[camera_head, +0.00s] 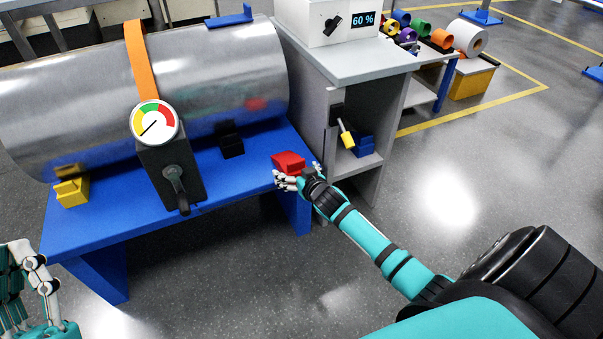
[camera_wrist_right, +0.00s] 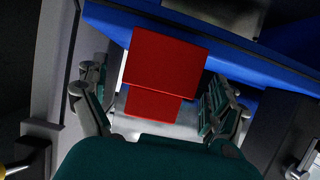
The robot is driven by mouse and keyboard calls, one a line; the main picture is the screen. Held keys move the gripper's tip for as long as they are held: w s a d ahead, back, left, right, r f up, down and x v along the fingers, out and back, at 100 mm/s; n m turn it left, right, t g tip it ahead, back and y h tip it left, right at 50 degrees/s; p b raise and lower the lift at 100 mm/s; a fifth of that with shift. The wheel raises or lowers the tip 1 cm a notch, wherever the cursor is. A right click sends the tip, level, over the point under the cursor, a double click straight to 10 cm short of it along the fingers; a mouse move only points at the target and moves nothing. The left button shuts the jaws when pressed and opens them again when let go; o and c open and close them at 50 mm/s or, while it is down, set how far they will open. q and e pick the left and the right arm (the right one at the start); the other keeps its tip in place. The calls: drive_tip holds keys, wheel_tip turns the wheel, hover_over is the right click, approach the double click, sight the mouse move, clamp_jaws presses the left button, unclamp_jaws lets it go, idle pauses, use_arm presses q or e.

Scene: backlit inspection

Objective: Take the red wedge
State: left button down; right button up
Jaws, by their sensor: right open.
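The red wedge (camera_head: 289,161) lies on the right end of the blue bench (camera_head: 110,228), near its front corner. My right gripper (camera_head: 288,180) is at the bench edge, right at the wedge's near side. In the right wrist view the red wedge (camera_wrist_right: 166,62) shows between and ahead of the open fingers (camera_wrist_right: 160,112). I cannot tell whether a finger touches it. My left gripper (camera_head: 22,285) is at the lower left, away from the bench, partly cut off by the picture edge.
A metal cylinder (camera_head: 215,80) with an orange strap and a gauge (camera_head: 154,122) lies on the bench. A yellow wedge (camera_head: 72,191) sits at the left and a black block (camera_head: 230,146) near the middle. A grey cabinet (camera_head: 365,70) stands close at the right. The floor in front is clear.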

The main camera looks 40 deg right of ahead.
drive_tip(key=v, duration=1.1)
drive_tip(key=shift+s, duration=0.35)
drive_tip(key=shift+c, duration=0.2)
